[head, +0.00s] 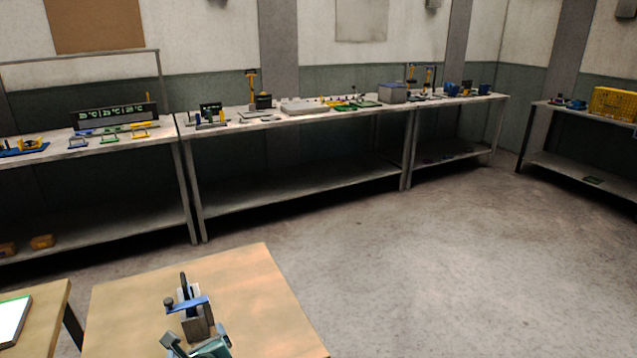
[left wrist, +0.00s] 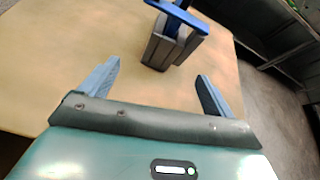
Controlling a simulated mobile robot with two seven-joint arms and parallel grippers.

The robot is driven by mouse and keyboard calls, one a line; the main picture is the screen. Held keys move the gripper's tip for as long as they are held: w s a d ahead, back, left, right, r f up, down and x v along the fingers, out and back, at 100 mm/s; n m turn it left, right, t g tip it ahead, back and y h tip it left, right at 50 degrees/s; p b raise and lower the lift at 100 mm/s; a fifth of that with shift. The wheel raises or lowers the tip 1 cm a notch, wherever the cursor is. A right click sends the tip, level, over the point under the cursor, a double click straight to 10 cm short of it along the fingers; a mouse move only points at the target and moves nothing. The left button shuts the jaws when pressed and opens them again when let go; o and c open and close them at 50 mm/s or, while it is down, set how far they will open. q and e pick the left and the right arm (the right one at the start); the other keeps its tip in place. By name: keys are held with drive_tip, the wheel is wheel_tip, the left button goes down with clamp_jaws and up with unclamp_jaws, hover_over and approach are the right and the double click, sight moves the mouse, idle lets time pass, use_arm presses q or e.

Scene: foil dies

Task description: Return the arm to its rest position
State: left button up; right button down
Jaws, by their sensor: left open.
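My left gripper (head: 194,341) shows at the bottom of the head view, low over the near wooden table. In the left wrist view its two blue-grey fingers (left wrist: 159,72) are spread apart with nothing between them. Ahead of the fingertips stands a small press-like device with a grey body (head: 197,322) and a blue bar across its top. It also shows at the top of the left wrist view (left wrist: 166,50), apart from the fingers and partly cut off by the frame edge. My right gripper is in neither view.
The wooden table top (head: 262,300) is bare around the device. A second table with a bright screen (head: 14,318) stands at lower left. Long workbenches (head: 300,122) with small tools line the back wall. A yellow crate (head: 613,104) sits on the right bench. The floor between is open.

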use_arm(q)
drive_tip(key=s+n, duration=0.2)
drive_tip(key=s+n+g, duration=0.1)
drive_tip(key=s+n, duration=0.1)
drive_tip(key=s+f+n+g+h, duration=0.1)
drive_tip(key=s+n, duration=0.1)
drive_tip(key=shift+s+d+f+n, duration=0.1)
drive_tip(key=shift+s+d+n, duration=0.15)
drive_tip(key=shift+n, duration=0.15)
drive_tip(key=s+d+r+n+g+h, duration=0.1)
drive_tip(key=s+d+n+g+h, duration=0.25)
drive_tip(key=s+n, duration=0.6)
drive_tip(key=s+d+r+n+g+h, duration=0.25)
drive_tip(key=s+d+n, duration=0.25)
drive_tip(key=s+n, duration=0.5)
drive_tip(key=w+d+f+m+t+h, duration=0.1)
drive_tip(key=w+d+f+t, duration=0.1)
drive_tip(key=f, duration=0.3)
drive_tip(key=w+d+f+m+t+h, duration=0.1)
drive_tip(key=w+d+f+t, duration=0.1)
drive_tip(key=f+t, duration=0.3)
drive_tip(key=shift+d+f+h, duration=0.35)
drive_tip(key=shift+f+h, duration=0.05)
drive_tip(key=shift+f, duration=0.15)
drive_tip(key=shift+w, duration=0.1)
